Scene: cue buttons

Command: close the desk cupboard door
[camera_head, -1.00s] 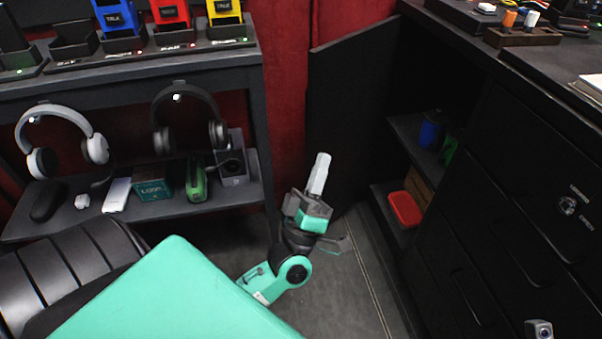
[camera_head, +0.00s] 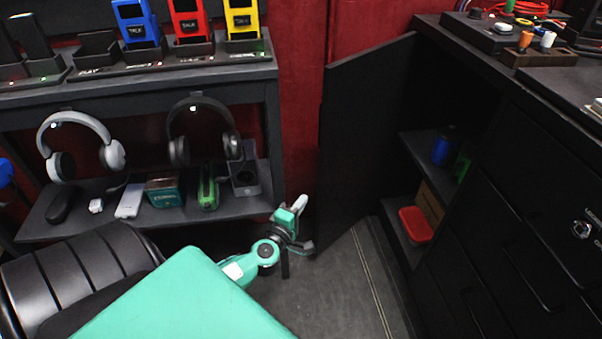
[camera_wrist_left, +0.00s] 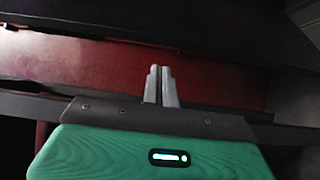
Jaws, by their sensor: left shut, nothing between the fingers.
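The desk cupboard door (camera_head: 362,130) is a black panel standing wide open on the left side of the cupboard. The cupboard opening shows shelves (camera_head: 432,152) inside the black desk (camera_head: 505,190). My left gripper (camera_head: 303,201) is shut and empty, low beside the outer face and free lower edge of the door; I cannot tell if it touches it. In the left wrist view its two grey fingers (camera_wrist_left: 161,84) are together, with a red surface beyond. The right gripper is not in view.
Inside the cupboard are a blue can (camera_head: 443,150), a green item and a red container (camera_head: 416,225). A shelf unit (camera_head: 145,78) with headphones and radios stands at left, close to my left arm. Floor (camera_head: 330,290) is clear before the cupboard.

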